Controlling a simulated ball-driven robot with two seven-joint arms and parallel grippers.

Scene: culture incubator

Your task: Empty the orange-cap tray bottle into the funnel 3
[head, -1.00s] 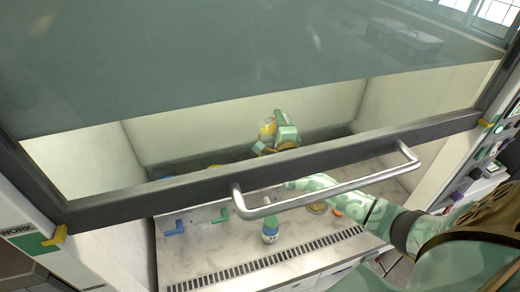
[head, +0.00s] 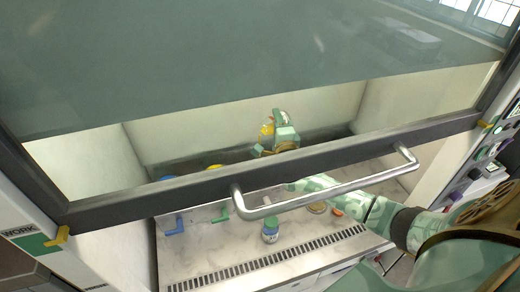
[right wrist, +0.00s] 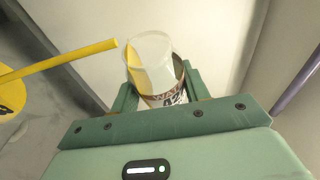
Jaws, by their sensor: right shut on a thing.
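My right gripper (head: 277,135) is inside the cabinet, seen behind the raised glass, at the back of the work area. It is shut on a clear bottle (right wrist: 152,60) with yellow liquid and a printed label. In the right wrist view the bottle's uncapped mouth points away from me and the liquid lies along one side, so the bottle looks tilted. An orange cap (head: 337,212) lies on the bench. I cannot tell which thing is funnel 3. My left gripper is not in view.
The sash frame (head: 300,160) and its handle (head: 250,210) cross in front of my right arm. A blue-capped bottle (head: 270,231) stands on the bench. Blue pieces (head: 173,226) lie to its left. A yellow rod (right wrist: 65,62) and a purple rod (right wrist: 296,82) flank the gripper.

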